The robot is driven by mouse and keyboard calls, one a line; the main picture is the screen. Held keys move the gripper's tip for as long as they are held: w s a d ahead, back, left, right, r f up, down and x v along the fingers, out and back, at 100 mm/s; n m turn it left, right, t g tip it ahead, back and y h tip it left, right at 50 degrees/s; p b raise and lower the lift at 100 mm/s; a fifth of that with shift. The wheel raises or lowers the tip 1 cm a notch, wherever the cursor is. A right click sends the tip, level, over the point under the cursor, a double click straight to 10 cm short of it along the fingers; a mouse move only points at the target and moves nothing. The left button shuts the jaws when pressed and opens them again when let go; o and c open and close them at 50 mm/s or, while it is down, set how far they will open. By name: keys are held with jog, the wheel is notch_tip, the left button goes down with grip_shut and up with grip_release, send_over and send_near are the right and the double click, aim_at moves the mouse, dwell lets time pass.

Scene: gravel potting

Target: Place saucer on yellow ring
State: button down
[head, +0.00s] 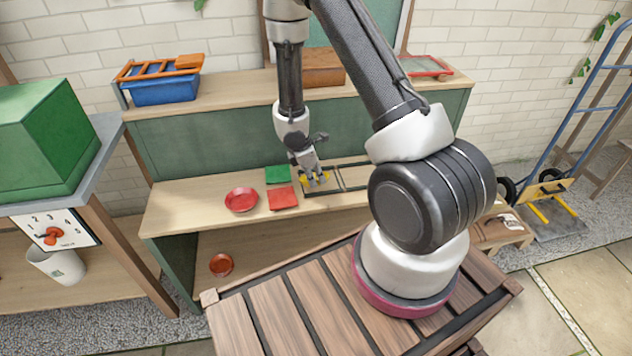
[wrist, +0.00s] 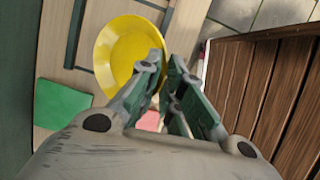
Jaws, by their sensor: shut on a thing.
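My gripper (head: 312,180) is over the bench shelf, shut on the rim of a yellow saucer (head: 305,181). In the wrist view the round yellow saucer (wrist: 122,50) sits between and to the left of the fingertips of my gripper (wrist: 172,75). I cannot tell if its underside touches anything. I cannot make out a separate yellow ring; the saucer and gripper may hide it. A red saucer (head: 241,200) lies on the shelf to the left.
A green square (head: 278,174) and a red square (head: 283,198) lie left of my gripper. A dark frame (head: 341,178) lies at the right. A small reddish dish (head: 221,265) is below the shelf. A blue crate (head: 165,89) stands on the upper ledge.

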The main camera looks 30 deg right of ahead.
jog(key=shift+f, duration=0.9)
jog(key=shift+f, duration=0.1)
jog(key=c, duration=1.6)
grip_release()
jog(key=shift+o, duration=0.2)
